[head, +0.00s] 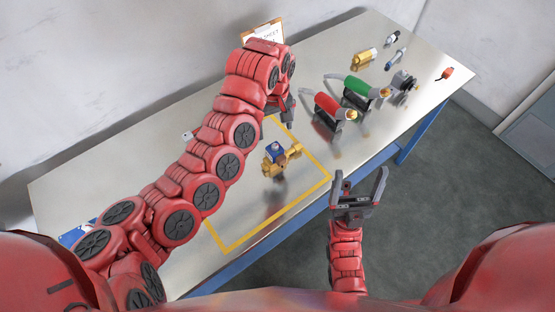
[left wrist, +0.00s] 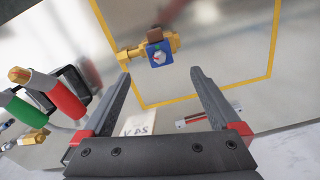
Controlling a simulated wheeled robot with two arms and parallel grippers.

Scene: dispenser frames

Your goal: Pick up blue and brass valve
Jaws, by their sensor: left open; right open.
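The blue and brass valve (head: 279,157) lies on the metal table inside a yellow taped outline. It has a brass body and a blue square part on top. In the left wrist view the valve (left wrist: 158,52) is ahead of the open fingers and apart from them. My left gripper (left wrist: 160,85) is open and empty; in the head view it is partly hidden behind my left arm, above the table near the outline's far side. My right gripper (head: 361,180) is open and empty, off the table's front edge, with its fingers pointing up.
A red-handled tool (head: 328,105) and a green-handled tool (head: 359,88) sit on holders right of the outline. Brass and dark fittings (head: 366,58) lie farther back. A clipboard (head: 262,33) stands at the back edge. The table inside the outline (head: 222,249) is otherwise clear.

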